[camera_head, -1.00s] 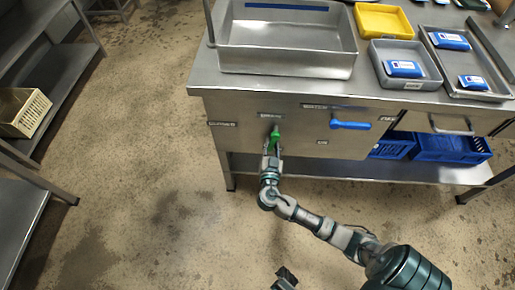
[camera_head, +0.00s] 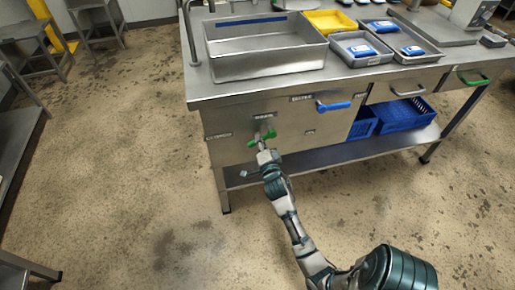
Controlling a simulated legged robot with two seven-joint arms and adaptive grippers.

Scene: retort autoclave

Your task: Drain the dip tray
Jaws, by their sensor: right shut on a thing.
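The dip tray (camera_head: 268,69) is a deep steel basin on the counter, with a blue stripe on its inner back wall. I cannot tell whether liquid stands in it. Below it, on the steel front panel, is a green drain handle (camera_head: 269,134) under a small label. The handle now lies roughly crosswise, slightly tilted. My right gripper (camera_head: 264,150) is at the handle and shut on it, its fingers hiding the handle's middle. My left gripper is out of view.
A blue lever (camera_head: 333,106) sits on the panel to the right. A yellow tray (camera_head: 331,21) and grey trays (camera_head: 354,49) with blue packs stand on the counter. The floor (camera_head: 120,160) at left is open.

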